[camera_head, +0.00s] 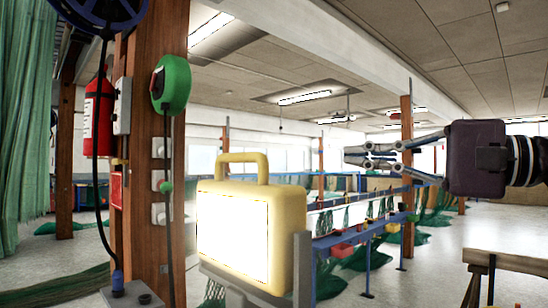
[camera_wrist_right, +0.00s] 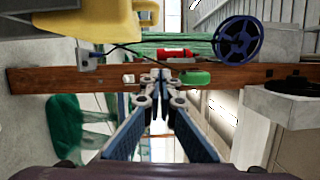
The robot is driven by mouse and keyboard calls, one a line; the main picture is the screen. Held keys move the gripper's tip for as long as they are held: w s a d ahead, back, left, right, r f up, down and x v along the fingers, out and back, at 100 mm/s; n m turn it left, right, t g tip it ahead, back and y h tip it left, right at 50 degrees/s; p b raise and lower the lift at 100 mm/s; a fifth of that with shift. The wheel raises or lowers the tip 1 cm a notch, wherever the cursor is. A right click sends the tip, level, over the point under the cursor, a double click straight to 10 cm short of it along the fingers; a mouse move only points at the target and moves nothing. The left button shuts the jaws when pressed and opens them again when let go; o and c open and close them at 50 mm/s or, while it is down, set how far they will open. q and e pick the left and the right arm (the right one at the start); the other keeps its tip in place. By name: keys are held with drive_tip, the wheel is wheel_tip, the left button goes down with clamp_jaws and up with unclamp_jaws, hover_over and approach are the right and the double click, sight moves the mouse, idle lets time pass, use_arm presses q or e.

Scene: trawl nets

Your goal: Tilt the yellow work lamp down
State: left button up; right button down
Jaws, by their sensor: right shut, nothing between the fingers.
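The yellow work lamp (camera_head: 287,220) stands in the lower middle of the head view, with a handle on top and a bright lit front panel. It sits in a grey bracket (camera_head: 302,268) and looks upright. Part of the yellow lamp also shows at the upper left of the right wrist view (camera_wrist_right: 85,18). My right gripper (camera_head: 349,155) comes in from the right in the head view, to the right of the lamp and higher than its middle. Its fingers are shut and empty, and it appears apart from the lamp. My left gripper is in neither view.
A wooden post (camera_head: 150,145) with a green round device (camera_head: 171,84), cables and sockets stands left of the lamp. A red fire extinguisher (camera_head: 98,115) hangs further left. A blue bench (camera_head: 362,232) with nets lies behind. Open floor shows at the right.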

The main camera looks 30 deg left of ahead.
drive_tip(key=s+n, duration=0.1)
drive_tip(key=s+r, duration=0.1)
drive_tip(key=n+h, duration=0.1)
drive_tip(key=shift+s+a+r+n+t, duration=0.15)
drive_tip(key=shift+s+r+n+t, duration=0.15)
drive_tip(key=shift+s, duration=0.1)
drive_tip(key=shift+a, duration=0.1)
drive_tip(key=p, duration=0.4)
hover_over(274, 184)
drive_tip(key=w, duration=0.4)
drive_tip(key=shift+s+f, duration=0.3)
drive_tip(key=shift+s, duration=0.55)
drive_tip(key=shift+s+f, duration=0.3)
drive_tip(key=shift+s, duration=0.55)
drive_tip(key=shift+a, duration=0.1)
